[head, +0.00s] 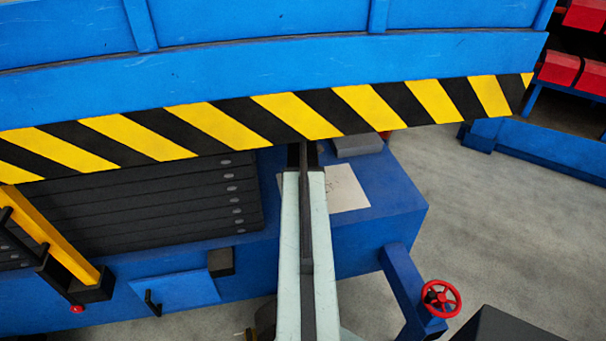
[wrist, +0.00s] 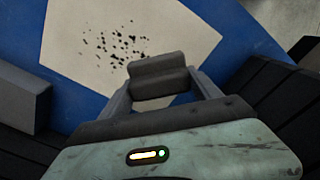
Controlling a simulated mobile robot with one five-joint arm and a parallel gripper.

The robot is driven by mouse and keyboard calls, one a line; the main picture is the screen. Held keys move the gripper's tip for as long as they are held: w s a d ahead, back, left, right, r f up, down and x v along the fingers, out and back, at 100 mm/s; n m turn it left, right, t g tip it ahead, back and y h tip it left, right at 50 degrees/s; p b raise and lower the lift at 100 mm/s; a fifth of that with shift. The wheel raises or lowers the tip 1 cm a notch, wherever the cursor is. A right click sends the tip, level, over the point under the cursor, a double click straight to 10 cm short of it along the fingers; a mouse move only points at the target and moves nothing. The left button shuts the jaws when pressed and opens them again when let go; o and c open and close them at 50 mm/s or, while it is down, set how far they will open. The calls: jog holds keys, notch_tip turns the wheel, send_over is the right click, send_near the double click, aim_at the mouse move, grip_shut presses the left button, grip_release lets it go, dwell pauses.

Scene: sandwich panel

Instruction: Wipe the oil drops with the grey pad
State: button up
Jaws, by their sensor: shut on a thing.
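My gripper (wrist: 160,88) is shut on the grey pad (wrist: 156,67), a dark grey block held crosswise between the two fingers. The oil drops (wrist: 115,46) are a scatter of small dark spots on a pale sheet (wrist: 72,28). They lie just beyond the pad in the wrist view, with the pad near their lower right edge. I cannot tell whether the pad touches the sheet. In the head view the sheet (head: 347,188) lies right of my arm, which covers part of it. The gripper and pad are hidden there beneath the striped beam.
The sheet lies on a blue surface (head: 392,185). A black-and-yellow striped beam (head: 350,108) hangs over my arm. A grey block (head: 358,145) sits behind the sheet; dark ribbed slabs (head: 150,205) are left. A red handwheel (head: 441,298) stands at lower right.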

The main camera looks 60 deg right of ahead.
jog(key=shift+f+b, duration=3)
jog(key=shift+f, duration=0.05)
jog(key=shift+f+b, duration=1)
jog(key=shift+b, duration=0.05)
